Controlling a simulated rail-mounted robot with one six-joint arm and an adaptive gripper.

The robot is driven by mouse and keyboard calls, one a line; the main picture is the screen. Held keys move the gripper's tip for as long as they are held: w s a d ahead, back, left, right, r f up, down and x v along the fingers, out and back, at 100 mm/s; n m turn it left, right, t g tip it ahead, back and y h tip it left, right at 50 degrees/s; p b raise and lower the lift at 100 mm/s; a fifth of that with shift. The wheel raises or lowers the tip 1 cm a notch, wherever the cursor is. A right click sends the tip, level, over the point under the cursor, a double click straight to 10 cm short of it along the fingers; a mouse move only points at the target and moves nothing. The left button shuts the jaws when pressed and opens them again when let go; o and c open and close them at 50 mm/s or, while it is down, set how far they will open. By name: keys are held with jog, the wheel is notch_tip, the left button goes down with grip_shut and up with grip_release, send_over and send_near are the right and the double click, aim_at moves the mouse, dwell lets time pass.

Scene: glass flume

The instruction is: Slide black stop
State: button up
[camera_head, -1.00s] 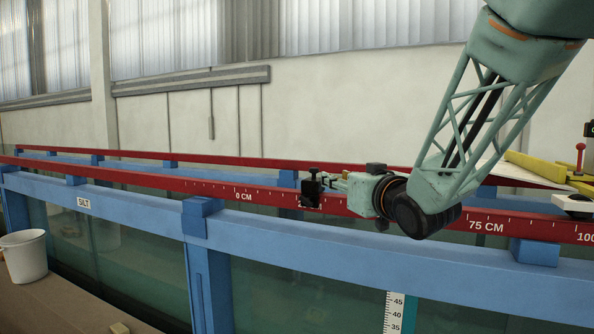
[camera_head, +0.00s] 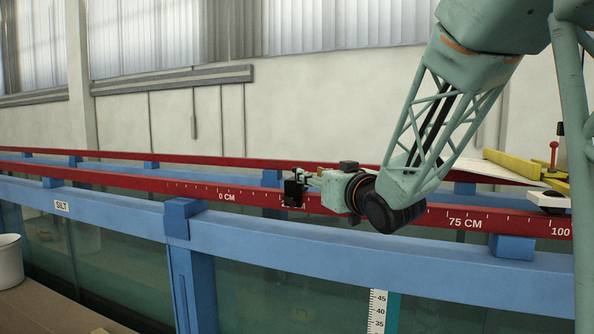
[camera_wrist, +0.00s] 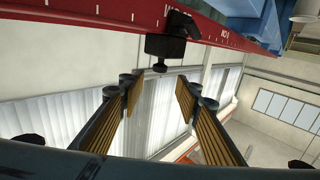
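The black stop (camera_head: 293,193) sits on the front red rail (camera_head: 400,212), a little right of the 0 CM mark. In the wrist view the stop (camera_wrist: 165,45) hangs at the rail's edge, with a small black knob below it. My gripper (camera_head: 306,179) is right beside the stop in the head view, pointing left along the rail. In the wrist view my gripper (camera_wrist: 158,88) is open and empty, its two ribbed fingers spread apart. The stop is just beyond the fingertips, in line with the gap. Contact cannot be made out.
Blue beams (camera_head: 290,238) and glass walls run below the rail. A second red rail (camera_head: 230,163) runs behind. A white-topped device (camera_head: 547,199) stands on the rail at the right, near a yellow part (camera_head: 525,168). A white bucket (camera_head: 9,262) is at the lower left.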

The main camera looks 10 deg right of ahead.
aim_at(296, 186)
jog(key=shift+w+a, duration=0.35)
jog(key=shift+w, duration=1.55)
jog(key=shift+w+a, duration=0.4)
jog(key=shift+w, duration=1.5)
jog(key=shift+w+a, duration=0.35)
jog(key=shift+w, duration=1.55)
grip_shut()
